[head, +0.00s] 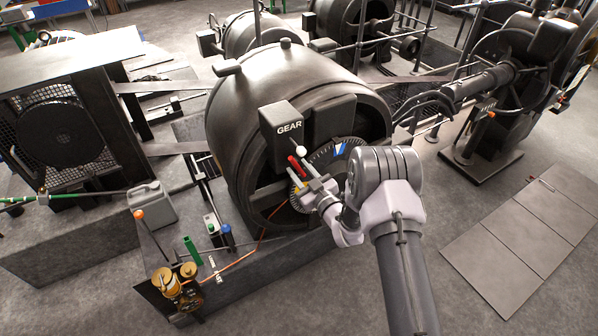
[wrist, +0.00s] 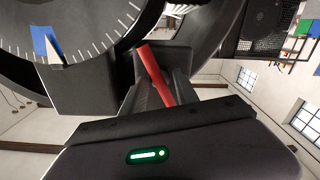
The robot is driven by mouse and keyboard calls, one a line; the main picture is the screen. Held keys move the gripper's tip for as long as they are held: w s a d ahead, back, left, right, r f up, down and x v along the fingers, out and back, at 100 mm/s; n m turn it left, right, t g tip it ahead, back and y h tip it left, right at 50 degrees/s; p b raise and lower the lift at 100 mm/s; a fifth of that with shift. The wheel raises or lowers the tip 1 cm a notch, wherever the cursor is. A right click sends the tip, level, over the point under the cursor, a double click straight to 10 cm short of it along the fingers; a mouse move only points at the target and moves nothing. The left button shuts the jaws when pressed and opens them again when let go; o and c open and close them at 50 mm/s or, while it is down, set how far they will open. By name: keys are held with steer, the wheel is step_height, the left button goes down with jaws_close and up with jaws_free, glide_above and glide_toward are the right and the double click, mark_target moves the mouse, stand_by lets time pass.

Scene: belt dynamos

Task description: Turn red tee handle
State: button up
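The red tee handle (head: 297,166) shows as a short slanted red bar below the box marked GEAR, at the front of the large dark drum. My gripper (head: 308,178) is right at it, reaching in from the lower right. In the wrist view the red handle (wrist: 154,75) slants between the two dark fingers (wrist: 156,92), its upper end standing out beyond them. The fingers look apart, with the bar in the gap. Contact with the bar cannot be made out. The handle's stem is hidden.
The GEAR box (head: 288,130) with a white ball knob (head: 300,149) is just above the handle. A graduated dial (head: 345,158) with a blue-and-white pointer is beside my gripper. A grey jerrycan (head: 152,204) and small brass motor (head: 180,287) are left.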

steer(key=shift+w+a, duration=0.2)
steer(key=shift+w, duration=0.1)
jaws_close()
steer(key=shift+b, duration=0.3)
stand_by(0.9)
jaws_free()
steer(key=shift+d, duration=0.1)
